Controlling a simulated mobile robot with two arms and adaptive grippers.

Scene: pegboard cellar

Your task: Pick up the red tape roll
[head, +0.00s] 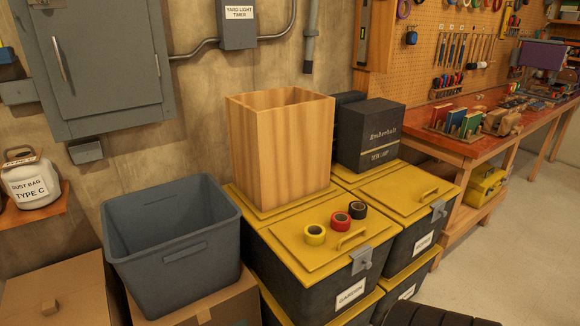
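The red tape roll (340,222) lies on the yellow lid (290,257) of a dark storage bin, near the lid's handle. It sits in a slanted row between a yellow tape roll (314,236) on its left and a black tape roll (357,210) on its right. The rolls are very close together; I cannot tell whether they touch. Neither of my grippers shows in the head view.
A tall open wooden box (277,150) stands behind the rolls. A black box (370,138) stands on the lids to its right. An open grey-blue tub (180,275) is at left. A dark ribbed object (430,316) is cut off below. A red workbench (468,133) stands right.

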